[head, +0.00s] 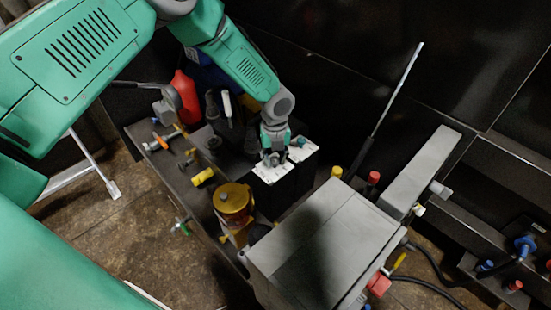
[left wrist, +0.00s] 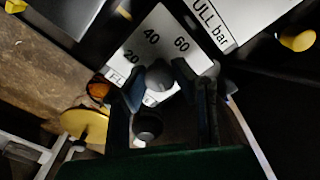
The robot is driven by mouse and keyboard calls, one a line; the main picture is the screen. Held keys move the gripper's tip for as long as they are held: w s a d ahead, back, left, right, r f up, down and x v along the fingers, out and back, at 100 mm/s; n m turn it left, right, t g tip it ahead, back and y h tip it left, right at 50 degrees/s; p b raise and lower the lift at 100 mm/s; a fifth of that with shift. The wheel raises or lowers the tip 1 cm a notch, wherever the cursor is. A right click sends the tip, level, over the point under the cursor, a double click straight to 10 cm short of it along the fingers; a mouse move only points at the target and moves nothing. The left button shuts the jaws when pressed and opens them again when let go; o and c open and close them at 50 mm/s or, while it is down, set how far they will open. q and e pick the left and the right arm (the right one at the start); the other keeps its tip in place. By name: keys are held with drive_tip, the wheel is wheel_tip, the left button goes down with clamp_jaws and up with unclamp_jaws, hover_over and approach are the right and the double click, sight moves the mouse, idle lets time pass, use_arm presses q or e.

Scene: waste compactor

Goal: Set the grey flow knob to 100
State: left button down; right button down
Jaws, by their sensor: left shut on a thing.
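My left gripper (head: 272,157) is over the white scale plates on top of a dark box in the head view. In the left wrist view its two fingers (left wrist: 158,82) stand on either side of the rounded grey flow knob (left wrist: 158,75) and are shut on it. The white flow plate (left wrist: 152,42) behind the knob shows 20, 40 and 60; its other marks are covered by the fingers and knob. I cannot tell which mark the knob points to. In the head view the knob is hidden by the gripper. My right gripper is not in view.
A second white plate (left wrist: 222,18) reading "ULL bar" lies beside the flow plate. A yellow canister (head: 232,203) stands close in front. A red bottle (head: 187,97) stands at the back left. A large grey box (head: 325,250) stands to the right.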

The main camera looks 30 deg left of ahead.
sight(275, 158)
use_arm(q)
drive_tip(key=shift+w+a+r+m, duration=0.1)
drive_tip(key=shift+w+r+m, duration=0.25)
drive_tip(key=shift+m, duration=0.25)
drive_tip(key=c, duration=1.4)
unclamp_jaws()
drive_tip(key=shift+o, duration=0.5)
drive_tip(key=shift+s+f, duration=0.15)
drive_tip(key=shift+f, duration=0.05)
wheel_tip(275, 158, up, 12)
drive_tip(key=shift+f, duration=0.1)
